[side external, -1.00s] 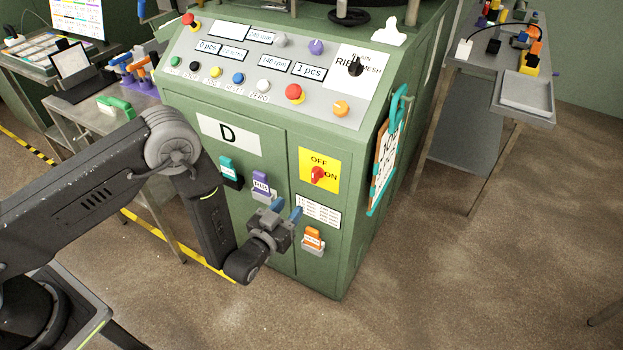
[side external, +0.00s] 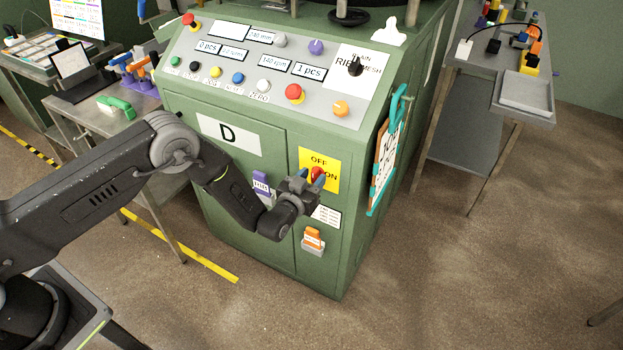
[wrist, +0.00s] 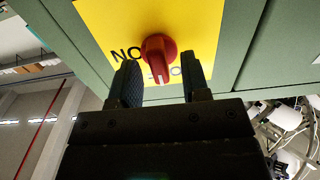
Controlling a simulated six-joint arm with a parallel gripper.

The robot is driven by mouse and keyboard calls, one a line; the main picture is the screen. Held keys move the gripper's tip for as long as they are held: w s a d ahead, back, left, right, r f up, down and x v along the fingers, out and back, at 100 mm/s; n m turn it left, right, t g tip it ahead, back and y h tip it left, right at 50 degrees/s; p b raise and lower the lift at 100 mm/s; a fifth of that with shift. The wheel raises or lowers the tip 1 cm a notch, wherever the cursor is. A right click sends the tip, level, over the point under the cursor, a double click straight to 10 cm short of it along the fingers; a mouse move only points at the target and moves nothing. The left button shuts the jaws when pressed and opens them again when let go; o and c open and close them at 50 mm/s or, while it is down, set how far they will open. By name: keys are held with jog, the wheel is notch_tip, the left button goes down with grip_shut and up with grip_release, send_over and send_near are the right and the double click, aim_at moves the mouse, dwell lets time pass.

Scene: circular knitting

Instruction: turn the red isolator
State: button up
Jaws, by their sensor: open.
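The red isolator (side external: 317,174) is a knob on a yellow plate (side external: 331,160) marked OFF and ON, on the front of the green machine. In the wrist view the red knob (wrist: 158,58) shows beyond and between the fingertips, its grip pointing toward the gripper. My gripper (side external: 311,178) is open and empty, its blue fingers reaching toward the knob. In the wrist view the two dark fingers of my gripper (wrist: 161,75) stand left and right of the knob. I cannot tell whether either finger touches it.
A control panel (side external: 230,95) with buttons and knobs lies above. A clipboard (side external: 385,165) hangs on the machine's right side. The floor to the right is clear.

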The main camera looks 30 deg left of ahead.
jog(key=shift+c, duration=0.3)
grip_shut()
jog(key=shift+m, duration=0.3)
jog(key=m, duration=0.3)
jog(key=shift+d+m, duration=0.1)
jog(key=shift+m, duration=0.3)
jog(key=m, duration=0.4)
jog(key=shift+f+m, duration=0.1)
jog(key=shift+m, duration=0.2)
jog(key=m, duration=0.4)
jog(key=shift+d+f, duration=0.1)
jog(key=shift+f+m, duration=0.1)
jog(key=shift+m, duration=2.3)
